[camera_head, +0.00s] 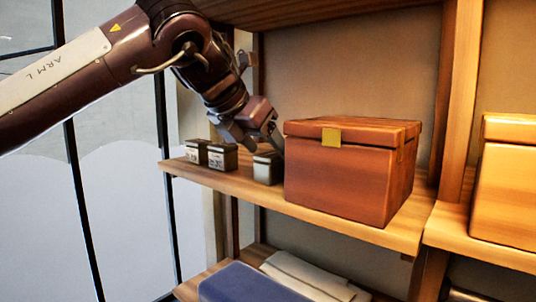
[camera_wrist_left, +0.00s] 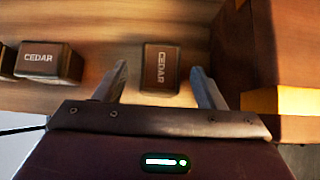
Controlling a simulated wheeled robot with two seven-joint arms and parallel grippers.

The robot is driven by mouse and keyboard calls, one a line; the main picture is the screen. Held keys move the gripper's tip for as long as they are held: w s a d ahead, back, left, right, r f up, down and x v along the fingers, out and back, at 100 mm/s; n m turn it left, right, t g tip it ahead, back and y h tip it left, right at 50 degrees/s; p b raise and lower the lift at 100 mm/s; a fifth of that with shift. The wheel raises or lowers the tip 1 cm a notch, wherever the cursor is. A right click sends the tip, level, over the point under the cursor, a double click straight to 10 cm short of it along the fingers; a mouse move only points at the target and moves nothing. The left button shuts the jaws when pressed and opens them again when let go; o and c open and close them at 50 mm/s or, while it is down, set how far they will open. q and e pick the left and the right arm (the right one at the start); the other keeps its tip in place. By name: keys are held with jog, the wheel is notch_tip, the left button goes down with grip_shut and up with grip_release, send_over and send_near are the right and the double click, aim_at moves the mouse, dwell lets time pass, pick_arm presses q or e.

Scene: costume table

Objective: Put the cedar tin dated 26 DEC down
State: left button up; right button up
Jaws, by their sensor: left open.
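Three small dark cedar tins stand on the wooden shelf in the head view: a left one (camera_head: 196,152), a middle one (camera_head: 222,157) and a right one (camera_head: 267,170) next to the big box. My left gripper (camera_head: 262,146) is open, just above and behind the right tin. In the left wrist view, that tin (camera_wrist_left: 161,69) shows its CEDAR lid between and just beyond the open fingers (camera_wrist_left: 160,85), apart from both. Another CEDAR tin (camera_wrist_left: 45,62) and part of a third (camera_wrist_left: 5,62) are at the left. I cannot read any date on the tins.
A large reddish wooden box (camera_head: 345,175) with a yellow tag stands close right of the right tin. The shelf (camera_head: 330,220) ends at its front edge. A lower shelf holds a blue box (camera_head: 250,283) and folded cloth (camera_head: 310,275). Another box (camera_head: 505,190) stands farther right.

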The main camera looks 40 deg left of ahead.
pick_arm(q)
jog(key=v, duration=1)
jog(key=shift+b, duration=0.45)
jog(key=shift+f, duration=0.1)
